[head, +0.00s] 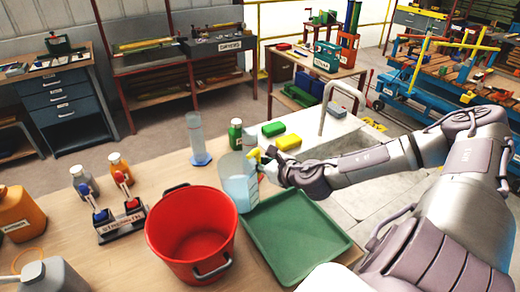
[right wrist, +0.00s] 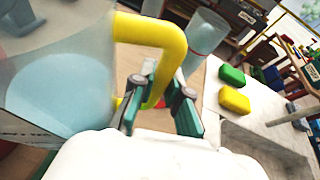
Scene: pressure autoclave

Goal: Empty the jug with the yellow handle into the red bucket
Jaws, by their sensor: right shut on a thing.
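The jug (head: 238,182) is clear, with pale blue liquid inside, and looks close to upright. It is just right of the red bucket (head: 190,228), beside the back corner of the green tray. I cannot tell whether its base touches the table. Its yellow handle (head: 255,158) faces right. My right gripper (head: 268,168) is shut on this handle. In the right wrist view, the handle (right wrist: 172,38) passes between the fingers (right wrist: 160,105), and the jug (right wrist: 62,95) fills the left side. The bucket stands upright with its open top visible. My left gripper is not in view.
The green tray (head: 290,238) lies empty right of the bucket. A tall cylinder (head: 197,140), a green bottle (head: 235,134) and green and yellow sponges (head: 287,142) stand behind. A lever box (head: 122,220) and orange canister (head: 18,215) are left. A tap (head: 342,98) rises over the sink.

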